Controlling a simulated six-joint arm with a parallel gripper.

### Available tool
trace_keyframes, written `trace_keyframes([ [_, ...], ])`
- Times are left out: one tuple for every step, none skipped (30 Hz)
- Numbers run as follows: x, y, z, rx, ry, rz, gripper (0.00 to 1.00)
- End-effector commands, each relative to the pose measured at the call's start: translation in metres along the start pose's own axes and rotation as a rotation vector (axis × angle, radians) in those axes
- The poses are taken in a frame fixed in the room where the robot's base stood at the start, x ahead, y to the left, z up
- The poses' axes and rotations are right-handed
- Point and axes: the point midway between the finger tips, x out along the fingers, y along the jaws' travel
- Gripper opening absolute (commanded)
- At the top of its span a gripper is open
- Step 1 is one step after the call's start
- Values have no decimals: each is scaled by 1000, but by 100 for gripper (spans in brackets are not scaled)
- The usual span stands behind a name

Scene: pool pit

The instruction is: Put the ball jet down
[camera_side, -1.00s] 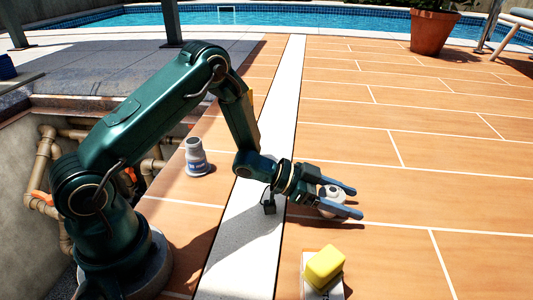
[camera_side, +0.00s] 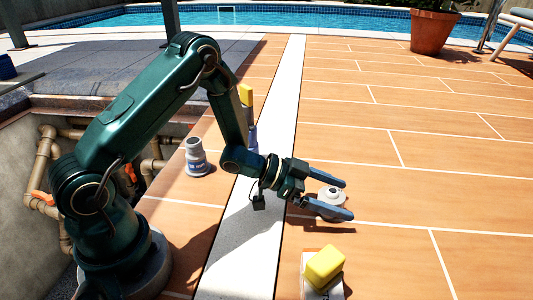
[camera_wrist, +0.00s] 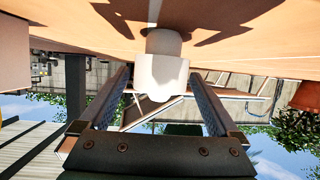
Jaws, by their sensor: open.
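The ball jet (camera_side: 331,197) is a small white round fitting with a dark spot on top. It rests on the orange tiles to the right of the pale strip. My gripper (camera_side: 348,199) is open, low over the tiles, with one finger on each side of the jet. The wrist view is upside down and shows the white jet (camera_wrist: 162,68) between and just beyond the spread fingertips (camera_wrist: 158,76). A gap shows on both sides of it there. The near finger hides part of its lower side in the side view.
A yellow block (camera_side: 325,265) lies on a pale base in front of the jet. A yellow-topped thing (camera_side: 246,95) is partly hidden behind my arm.

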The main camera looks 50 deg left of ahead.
Motion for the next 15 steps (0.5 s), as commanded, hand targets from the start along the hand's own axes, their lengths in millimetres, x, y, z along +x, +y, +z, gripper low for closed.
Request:
trace_keyframes([
  [-11,-1,0,-4,1,-4,97],
  [-18,-2,0,-3,1,-7,97],
  [-28,-2,0,-3,0,-7,97],
  [-34,-2,0,-3,0,-6,97],
  [-41,-1,-1,-4,2,-7,97],
  [-49,-2,0,-3,1,-7,97],
  [-55,-2,0,-2,1,-7,97],
  [-61,-2,0,-2,1,-7,97],
  [-68,-1,0,-1,2,-6,97],
  [-72,-1,0,-2,2,-6,97],
  [-76,-1,0,-1,2,-5,97],
  [-81,-2,0,0,2,-5,97],
  [-84,-1,0,0,1,-4,97],
  [-87,-1,0,-1,1,-4,97],
  [-90,-1,0,0,1,-2,97],
])
